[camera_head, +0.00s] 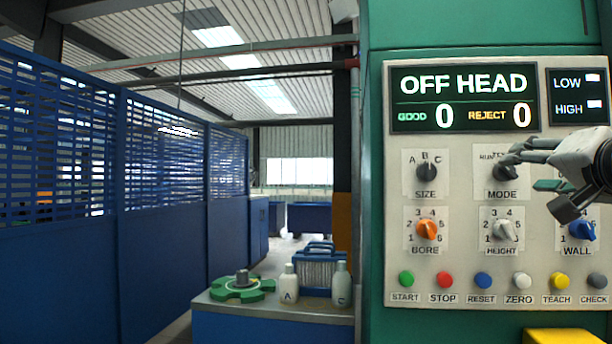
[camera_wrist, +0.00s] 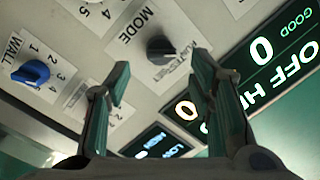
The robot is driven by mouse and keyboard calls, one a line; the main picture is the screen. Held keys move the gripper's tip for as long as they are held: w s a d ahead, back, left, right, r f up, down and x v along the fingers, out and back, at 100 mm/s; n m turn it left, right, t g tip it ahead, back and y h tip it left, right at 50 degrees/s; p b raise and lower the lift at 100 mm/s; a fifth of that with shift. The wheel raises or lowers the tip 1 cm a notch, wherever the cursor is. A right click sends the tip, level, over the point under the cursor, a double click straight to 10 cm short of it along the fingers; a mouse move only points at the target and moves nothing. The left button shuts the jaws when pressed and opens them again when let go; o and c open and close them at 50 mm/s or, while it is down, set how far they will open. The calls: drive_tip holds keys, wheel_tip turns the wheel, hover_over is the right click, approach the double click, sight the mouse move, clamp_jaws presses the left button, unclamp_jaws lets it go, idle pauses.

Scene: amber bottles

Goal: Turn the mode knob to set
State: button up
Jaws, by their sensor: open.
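The mode knob (camera_head: 503,172) is a dark round knob above the MODE label on the pale control panel (camera_head: 450,275). In the wrist view the mode knob (camera_wrist: 160,48) lies ahead, between the lines of my two fingers. Its position marks are partly hidden in the head view and too blurred to read surely in the wrist view, so I cannot tell its setting. My gripper (camera_head: 529,168) comes in from the right, in front of the panel beside the knob. In the wrist view my gripper (camera_wrist: 158,75) is open and empty, its fingertips apart from the knob.
The dark SIZE knob (camera_head: 426,173) is left of MODE. Orange BORE (camera_head: 428,230), grey HEIGHT (camera_head: 503,231) and blue WALL (camera_head: 582,230) knobs sit below, above coloured buttons. A display (camera_head: 464,98) reads OFF HEAD. A bench (camera_head: 270,310) with bottles (camera_head: 289,283) stands at left.

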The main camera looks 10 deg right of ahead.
sight(513, 171)
drive_tip(key=shift+w+d, duration=0.25)
drive_tip(key=shift+w, duration=1)
drive_tip(key=shift+w+d, duration=0.25)
drive_tip(key=shift+w, duration=1)
drive_tip(key=c, duration=1.2)
